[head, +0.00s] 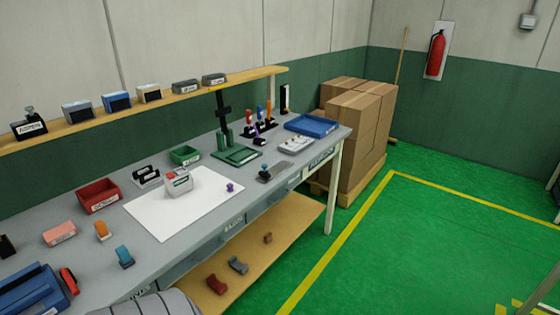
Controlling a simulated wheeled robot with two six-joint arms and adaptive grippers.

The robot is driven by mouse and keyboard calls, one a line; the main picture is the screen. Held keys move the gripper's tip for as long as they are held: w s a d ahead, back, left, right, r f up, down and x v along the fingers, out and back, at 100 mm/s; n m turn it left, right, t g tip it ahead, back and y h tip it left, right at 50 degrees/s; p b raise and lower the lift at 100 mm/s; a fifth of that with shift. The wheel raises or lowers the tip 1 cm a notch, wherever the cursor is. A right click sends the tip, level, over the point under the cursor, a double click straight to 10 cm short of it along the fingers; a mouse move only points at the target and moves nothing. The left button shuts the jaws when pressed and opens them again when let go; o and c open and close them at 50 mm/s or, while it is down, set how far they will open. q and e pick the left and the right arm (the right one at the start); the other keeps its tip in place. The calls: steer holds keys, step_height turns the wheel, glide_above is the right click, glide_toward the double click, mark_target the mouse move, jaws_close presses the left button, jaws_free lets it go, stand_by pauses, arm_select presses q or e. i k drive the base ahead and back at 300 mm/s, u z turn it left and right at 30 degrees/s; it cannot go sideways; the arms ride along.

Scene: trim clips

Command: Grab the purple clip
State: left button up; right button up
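A small purple clip (230,187) sits on the right part of a white sheet (160,222) on the grey workbench. It stands apart from the objects around it, and nothing covers it. Neither of my grippers shows in the head view.
A grey box-like device (179,182) stands on the sheet, left of the clip. A red bin (98,196), a green bin (185,155) and a blue tray (312,125) stand on the bench. A wooden shelf (180,97) runs above its back. Cartons (358,130) stand beyond; the green floor at right is clear.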

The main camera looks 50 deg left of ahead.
mark_target(230, 187)
steer(key=i, duration=1.65)
steer(key=u, duration=0.65)
steer(key=i, duration=0.85)
steer(key=u, duration=1.65)
steer(key=i, duration=0.65)
steer(key=u, duration=0.55)
